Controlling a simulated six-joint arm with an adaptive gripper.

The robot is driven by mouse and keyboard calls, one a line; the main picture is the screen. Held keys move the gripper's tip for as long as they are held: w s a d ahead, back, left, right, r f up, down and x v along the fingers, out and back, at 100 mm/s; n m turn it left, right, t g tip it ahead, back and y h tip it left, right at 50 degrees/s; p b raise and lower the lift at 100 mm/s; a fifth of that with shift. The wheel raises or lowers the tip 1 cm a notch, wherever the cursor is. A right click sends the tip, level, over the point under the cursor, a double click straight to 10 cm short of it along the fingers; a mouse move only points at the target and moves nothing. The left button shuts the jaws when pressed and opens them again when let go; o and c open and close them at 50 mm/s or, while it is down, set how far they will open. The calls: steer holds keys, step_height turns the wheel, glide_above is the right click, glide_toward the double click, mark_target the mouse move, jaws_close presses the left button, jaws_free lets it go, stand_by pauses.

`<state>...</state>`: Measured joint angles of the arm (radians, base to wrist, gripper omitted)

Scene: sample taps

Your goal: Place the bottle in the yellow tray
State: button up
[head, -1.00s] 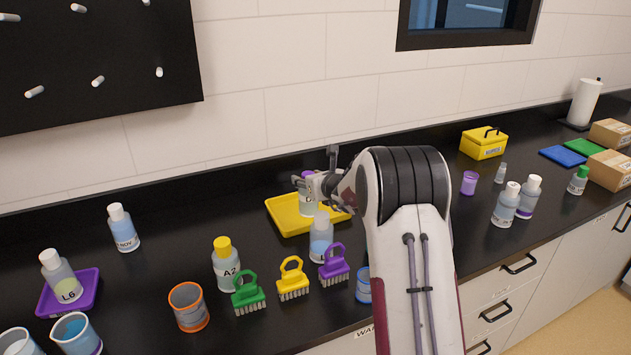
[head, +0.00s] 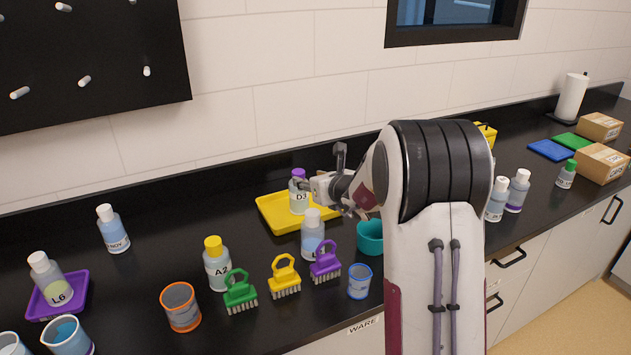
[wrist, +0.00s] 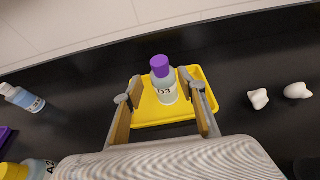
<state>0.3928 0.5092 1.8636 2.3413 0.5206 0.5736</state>
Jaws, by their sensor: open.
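The bottle labelled D3 (head: 299,198), clear with a purple cap, stands upright in the yellow tray (head: 275,220) near the back of the counter. In the wrist view the bottle (wrist: 166,88) stands on the yellow tray (wrist: 150,117), seen between the two fingers. My gripper (wrist: 160,104) is open, with a finger on each side of the bottle and gaps to it. In the head view my gripper (head: 309,185) is just right of the bottle, and part of it overlaps the bottle's edge.
A white-capped bottle (head: 312,235), purple brush (head: 325,265) and teal cup (head: 370,238) stand in front of the tray. Yellow (head: 285,280) and green (head: 240,293) brushes and bottle A2 (head: 216,268) are further left. Two white lumps (wrist: 275,95) lie right of the tray in the wrist view.

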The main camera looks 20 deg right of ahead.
steer(key=shift+v, duration=1.4)
steer(key=s+a+r+n+g+y, duration=0.1)
steer(key=s+a+r+n+y, duration=0.15)
steer(key=s+a+n, duration=0.35)
steer(key=s+a+r+n+g+y, duration=0.1)
steer(key=s+a+r+n, duration=0.1)
steer(key=a+r+n, duration=0.35)
steer(key=s+a+r+n+y, duration=0.1)
steer(key=s+a+n+y, duration=0.15)
steer(key=a, duration=0.55)
steer(key=s+a+n+g, duration=0.2)
steer(key=s+a+n, duration=0.1)
steer(key=s+n, duration=0.3)
steer(key=s+a+n+g, duration=0.2)
steer(key=s+a+n, duration=0.15)
steer(key=s, duration=0.45)
steer(key=s+d+f+n+h, duration=0.1)
steer(key=s+d+n+h, duration=0.1)
steer(key=s+n, duration=0.2)
steer(key=s+d+f+n+g+h, duration=0.1)
steer(key=s+d+f+n+h, duration=0.1)
steer(key=s, duration=0.7)
steer(key=s+d+f+n+g+h, duration=0.1)
steer(key=s+d+f+n+h, duration=0.1)
steer(key=s+n, duration=0.4)
steer(key=shift+s+d, duration=0.55)
steer(key=shift+d, duration=0.2)
